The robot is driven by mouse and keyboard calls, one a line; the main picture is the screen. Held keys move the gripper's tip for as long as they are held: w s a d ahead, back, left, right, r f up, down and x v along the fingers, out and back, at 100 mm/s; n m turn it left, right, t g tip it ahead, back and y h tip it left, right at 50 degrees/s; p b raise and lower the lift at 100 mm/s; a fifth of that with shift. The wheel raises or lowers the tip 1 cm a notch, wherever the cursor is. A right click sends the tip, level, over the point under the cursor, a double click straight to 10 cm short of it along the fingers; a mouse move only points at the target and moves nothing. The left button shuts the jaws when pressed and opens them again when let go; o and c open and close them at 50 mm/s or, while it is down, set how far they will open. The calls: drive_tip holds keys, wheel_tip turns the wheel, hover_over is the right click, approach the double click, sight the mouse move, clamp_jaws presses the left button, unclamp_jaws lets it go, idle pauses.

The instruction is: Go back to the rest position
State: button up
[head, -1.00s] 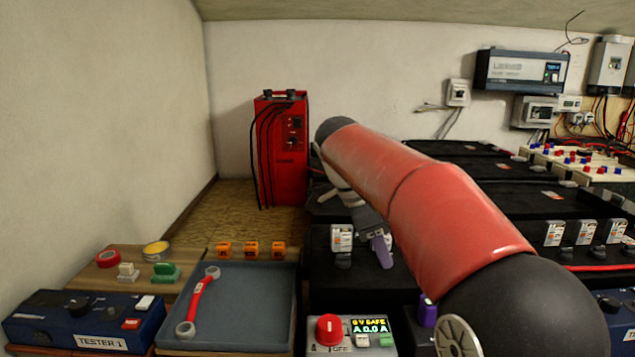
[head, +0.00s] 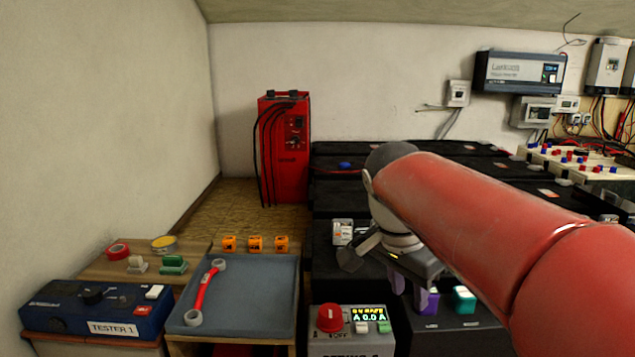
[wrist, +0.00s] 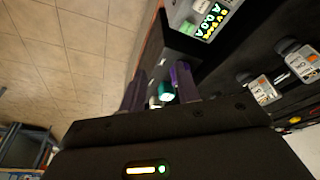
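No held thing shows there. The teal part (wrist: 166,91) shows through the gap, beyond the fingers. My arm hides part of the black batteries behind it.
A tester with a red knob (head: 329,318) and lit display stands left of my gripper. A blue tray (head: 255,300) holds a red wrench (head: 205,290). Tester 1 (head: 95,308) is at far left. A tall red unit (head: 287,150) stands by the back wall. Black batteries (head: 328,262) fill the middle.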

drive_tip(key=s+d+f+n+t+y, duration=0.1)
drive_tip(key=s+f+n+t+y, duration=0.1)
drive_tip(key=s+f+n, duration=0.8)
drive_tip(key=s+t, duration=0.1)
drive_tip(key=s, duration=0.3)
drive_tip(key=shift+d+f+n+t+y, duration=0.15)
drive_tip(key=shift+n+t+y, duration=0.15)
drive_tip(key=shift+n+t, duration=0.1)
idle(1.5)
